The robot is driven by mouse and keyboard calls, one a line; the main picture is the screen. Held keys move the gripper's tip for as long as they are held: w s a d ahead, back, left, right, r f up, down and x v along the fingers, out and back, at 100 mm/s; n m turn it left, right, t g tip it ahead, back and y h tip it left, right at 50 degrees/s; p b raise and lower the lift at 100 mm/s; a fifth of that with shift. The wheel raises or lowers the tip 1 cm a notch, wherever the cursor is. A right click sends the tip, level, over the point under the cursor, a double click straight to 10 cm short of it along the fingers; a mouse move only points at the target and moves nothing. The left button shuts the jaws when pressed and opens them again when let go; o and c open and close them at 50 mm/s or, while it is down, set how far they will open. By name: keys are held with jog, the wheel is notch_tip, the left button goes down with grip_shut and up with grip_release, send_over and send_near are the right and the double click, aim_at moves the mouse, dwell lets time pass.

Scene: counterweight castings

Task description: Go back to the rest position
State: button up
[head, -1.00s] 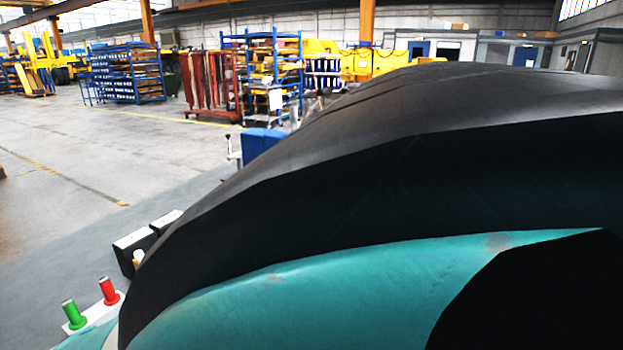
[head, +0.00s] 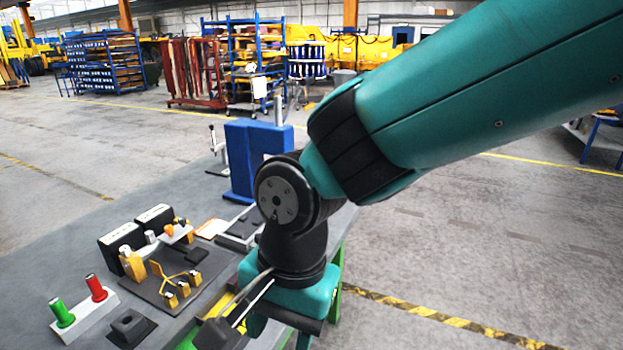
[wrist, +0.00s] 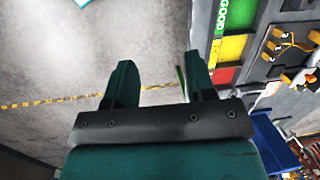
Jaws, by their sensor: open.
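My gripper shows in the wrist view (wrist: 158,85), its two dark teal fingers spread apart with nothing between them. Beyond the fingers is bare grey floor with a yellow and black line. The table edge lies to the right of the fingers in that view. In the head view my teal arm comes in from the upper right and bends down at a black joint near the right end of the table (head: 50,270). The fingertips cannot be made out clearly in the head view.
On the table are a green cylinder (head: 62,312), a red cylinder (head: 96,288), black boxes (head: 121,242), yellow castings on a dark plate (head: 170,298) and a blue stand (head: 262,150). Green, yellow and red areas (wrist: 228,48) line the table edge. Open floor (head: 450,240) lies to the right.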

jog(key=s+d+r+n+y, duration=0.1)
jog(key=s+d+r+n, duration=0.1)
jog(key=d+n, duration=0.3)
jog(key=s+d+r+n+t+y+b, duration=0.1)
jog(key=d+n, duration=0.4)
jog(key=d, duration=0.8)
jog(key=shift+s+d+r+n, duration=0.4)
jog(key=shift+s+r, duration=0.4)
jog(key=shift+s, duration=0.4)
jog(key=shift+c, duration=0.7)
jog(key=shift+a, duration=0.15)
